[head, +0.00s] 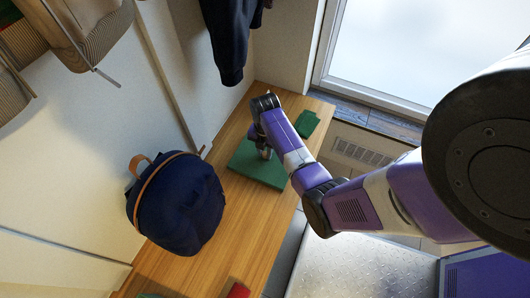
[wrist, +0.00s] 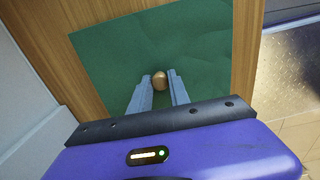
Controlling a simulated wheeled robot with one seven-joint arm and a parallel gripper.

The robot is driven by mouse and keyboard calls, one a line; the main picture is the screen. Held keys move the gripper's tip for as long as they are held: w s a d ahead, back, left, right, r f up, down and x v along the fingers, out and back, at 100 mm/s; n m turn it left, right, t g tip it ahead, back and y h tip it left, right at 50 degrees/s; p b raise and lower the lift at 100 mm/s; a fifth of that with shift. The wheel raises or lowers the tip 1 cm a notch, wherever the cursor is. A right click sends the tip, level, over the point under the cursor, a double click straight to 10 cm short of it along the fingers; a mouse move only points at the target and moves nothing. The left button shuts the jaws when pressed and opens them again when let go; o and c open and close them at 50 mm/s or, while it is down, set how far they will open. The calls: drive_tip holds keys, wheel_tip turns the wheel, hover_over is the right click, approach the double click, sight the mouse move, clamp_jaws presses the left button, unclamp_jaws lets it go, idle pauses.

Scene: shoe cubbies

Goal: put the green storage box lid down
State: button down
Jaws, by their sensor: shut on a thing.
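The green storage box lid (head: 250,168) is a flat green square over the wooden bench. It fills much of the wrist view (wrist: 110,60), with a round brass-coloured knob (wrist: 160,80) at its middle. My gripper (wrist: 160,88) points down at the lid and is shut on the knob, with one finger on each side. In the head view my gripper (head: 266,152) is partly hidden by my arm. The lid looks flat and close to the bench; I cannot tell whether it touches the wood.
A dark blue backpack (head: 178,205) stands on the bench (head: 205,262) left of the lid. A smaller green item (head: 306,123) lies beyond it, near the far end. A red item (head: 238,291) lies at the near end. A dark garment (head: 230,40) hangs above.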

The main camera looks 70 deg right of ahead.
drive_tip(key=shift+f, duration=0.15)
drive_tip(key=c, duration=1.2)
unclamp_jaws()
drive_tip(key=shift+c, duration=0.2)
